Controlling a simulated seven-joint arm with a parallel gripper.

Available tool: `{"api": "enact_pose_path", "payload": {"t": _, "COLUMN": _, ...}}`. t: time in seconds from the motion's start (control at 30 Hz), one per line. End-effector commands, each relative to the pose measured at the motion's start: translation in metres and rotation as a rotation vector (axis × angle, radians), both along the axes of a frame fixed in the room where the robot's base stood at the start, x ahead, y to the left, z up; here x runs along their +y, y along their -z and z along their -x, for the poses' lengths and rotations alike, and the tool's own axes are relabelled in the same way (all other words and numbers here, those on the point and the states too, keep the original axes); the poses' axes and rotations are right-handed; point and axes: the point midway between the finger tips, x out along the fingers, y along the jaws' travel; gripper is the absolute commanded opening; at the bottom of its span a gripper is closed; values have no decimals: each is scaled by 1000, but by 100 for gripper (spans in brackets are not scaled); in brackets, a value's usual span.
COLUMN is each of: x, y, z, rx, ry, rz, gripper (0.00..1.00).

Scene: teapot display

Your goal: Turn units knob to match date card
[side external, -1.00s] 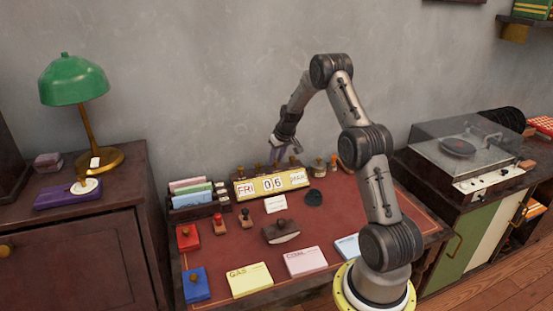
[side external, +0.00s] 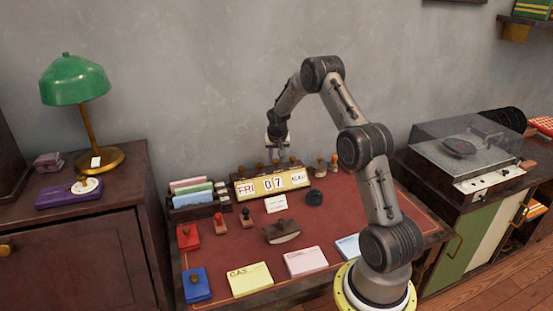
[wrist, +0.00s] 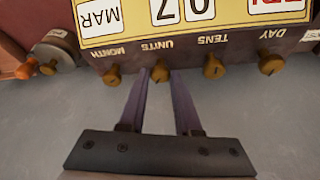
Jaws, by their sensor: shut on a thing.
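The yellow calendar (side external: 272,193) stands on the desk and shows FRI 07 in the side view. The wrist view shows it upside down, with MAR and 07 on its face (wrist: 232,17). The brass units knob (wrist: 160,71) sits at its top edge, above the UNITS label. My gripper (wrist: 162,76) is shut on the units knob, its two purple fingers on either side. In the side view my gripper (side external: 277,158) is behind the calendar, its fingertips partly hidden. A white card (side external: 276,203) stands in front of the calendar; its writing is too small to read.
The month knob (wrist: 112,76) and tens knob (wrist: 212,67) flank the units knob closely; the day knob (wrist: 270,63) is farther right. A card rack (side external: 190,197) stands left of the calendar. Stamps, a dark round object (side external: 315,198) and colored pads lie around.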

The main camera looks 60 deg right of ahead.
Motion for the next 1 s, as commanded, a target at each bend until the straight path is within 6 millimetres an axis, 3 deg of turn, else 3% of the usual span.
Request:
{"api": "enact_pose_path", "payload": {"t": 0.3, "x": 1, "y": 0, "z": -1, "rx": 1, "ry": 100, "rz": -3, "gripper": 0}}
{"api": "enact_pose_path", "payload": {"t": 0.77, "x": 2, "y": 0, "z": 0, "rx": 2, "ry": 116, "rz": -3, "gripper": 0}}
{"api": "enact_pose_path", "payload": {"t": 0.8, "x": 2, "y": 0, "z": 0, "rx": 2, "ry": 116, "rz": -4, "gripper": 34}}
{"api": "enact_pose_path", "payload": {"t": 0.93, "x": 1, "y": 0, "z": 0, "rx": 2, "ry": 115, "rz": -3, "gripper": 57}}
{"api": "enact_pose_path", "payload": {"t": 1.0, "x": 1, "y": 0, "z": 0, "rx": 1, "ry": 115, "rz": -3, "gripper": 62}}
